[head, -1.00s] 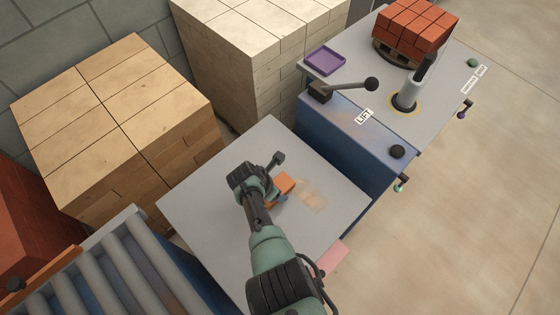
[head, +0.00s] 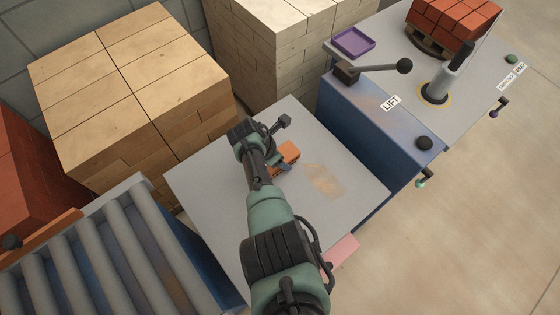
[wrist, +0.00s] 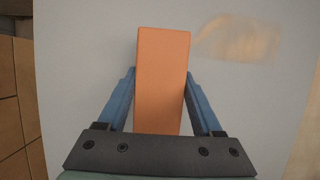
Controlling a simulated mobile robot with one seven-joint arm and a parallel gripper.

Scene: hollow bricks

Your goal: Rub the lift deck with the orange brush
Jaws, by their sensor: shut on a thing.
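The orange brush (head: 287,152) is in my gripper (head: 280,163), over the middle of the grey lift deck (head: 225,203). In the wrist view the brush (wrist: 162,80) stands between the two blue fingers of my gripper (wrist: 160,100), which are shut on its sides. A tan dusty smear (head: 326,181) lies on the deck to the right of the brush. The smear (wrist: 238,39) is at the upper right in the wrist view. The brush's underside is hidden, so I cannot tell whether it touches the deck.
A blue cabinet marked LIFT (head: 365,125) with a lever (head: 380,68) stands right of the deck. A purple tray (head: 352,42) and red bricks (head: 452,25) sit on its top. Tan brick stacks (head: 130,85) stand behind left; a roller conveyor (head: 115,250) is at front left.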

